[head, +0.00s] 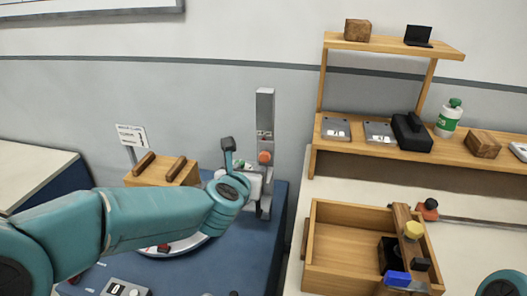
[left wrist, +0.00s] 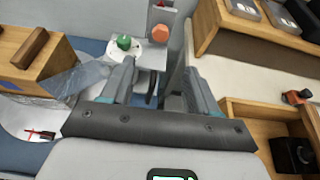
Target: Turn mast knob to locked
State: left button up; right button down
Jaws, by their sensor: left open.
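The grey mast (head: 264,108) stands upright at the back of the blue table, with an orange-red knob (head: 264,157) on its front. In the left wrist view, the orange knob (left wrist: 160,38) lies ahead of my left gripper (left wrist: 156,78), whose fingers are spread and appear empty. In the head view, my left gripper (head: 247,184) is in front of the mast, below the knob, and partly hidden by its own wrist. The knob looks apart from the fingers. Its lock marking is too small to read. My right gripper is out of view.
A green knob (left wrist: 124,42) on a pale plate is left of the mast. A wooden block with dark bars (head: 163,168) stands further left. A wooden shelf (head: 390,150) and an open wooden tray (head: 345,248) are to the right.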

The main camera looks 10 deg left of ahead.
aim_at(264, 157)
pick_arm(q)
jog(key=p+x, duration=0.3)
jog(key=x, duration=1.3)
jog(key=shift+f, duration=0.1)
jog(key=shift+w, duration=0.1)
jog(key=shift+c, duration=0.2)
jog(key=c, duration=1)
